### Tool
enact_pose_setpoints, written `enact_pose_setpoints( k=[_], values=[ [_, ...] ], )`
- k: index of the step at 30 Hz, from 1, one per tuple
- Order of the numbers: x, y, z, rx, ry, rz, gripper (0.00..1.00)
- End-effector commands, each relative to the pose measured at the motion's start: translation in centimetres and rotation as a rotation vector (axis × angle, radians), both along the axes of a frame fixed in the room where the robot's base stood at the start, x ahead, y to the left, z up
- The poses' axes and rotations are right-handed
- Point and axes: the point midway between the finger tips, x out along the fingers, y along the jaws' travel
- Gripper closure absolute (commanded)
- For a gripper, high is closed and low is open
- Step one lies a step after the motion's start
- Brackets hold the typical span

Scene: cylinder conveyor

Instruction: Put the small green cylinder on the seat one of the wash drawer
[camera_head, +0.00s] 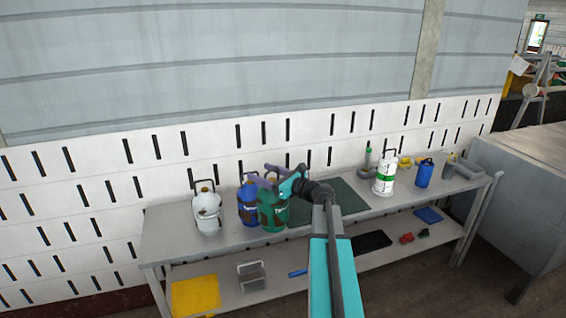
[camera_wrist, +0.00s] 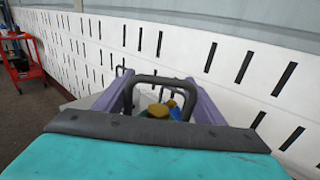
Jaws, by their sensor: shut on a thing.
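My gripper (camera_head: 268,177) is at the bench, with purple fingers shut on the black handle of a green canister (camera_head: 273,216). In the wrist view the handle (camera_wrist: 160,79) arches between my purple fingers (camera_wrist: 160,98), with a yellow cap (camera_wrist: 158,110) below it. The canister looks upright; I cannot tell whether its base touches the bench top. It is the green container nearest to the task's small green cylinder. I cannot make out a wash drawer or a numbered seat in either view.
A blue canister (camera_head: 247,205) stands just behind the green one, and a white canister (camera_head: 207,213) to its left. The bench (camera_head: 172,240) also bears a dark green mat (camera_head: 345,195), a white-green can (camera_head: 384,178) and a blue can (camera_head: 424,174). A grey cabinet (camera_head: 525,185) stands at right.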

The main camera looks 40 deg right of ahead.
Motion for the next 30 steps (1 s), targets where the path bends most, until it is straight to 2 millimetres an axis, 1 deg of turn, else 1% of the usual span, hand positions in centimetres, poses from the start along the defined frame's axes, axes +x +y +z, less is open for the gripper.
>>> enact_pose_setpoints(
  k=[1,9,16,23,30],
  values=[
    [0.2,1.6,-0.4,0.003,-0.002,0.023,0.99],
    [0.7,9.0,-3.4,0.003,-0.003,0.139,0.99],
    [0.3,15.4,-5.7,0.004,-0.005,0.244,0.99],
    [-1.1,21.8,-7.6,0.007,-0.008,0.356,0.99],
    [-3.6,28.3,-9.1,0.010,-0.016,0.483,0.99]
  ],
)
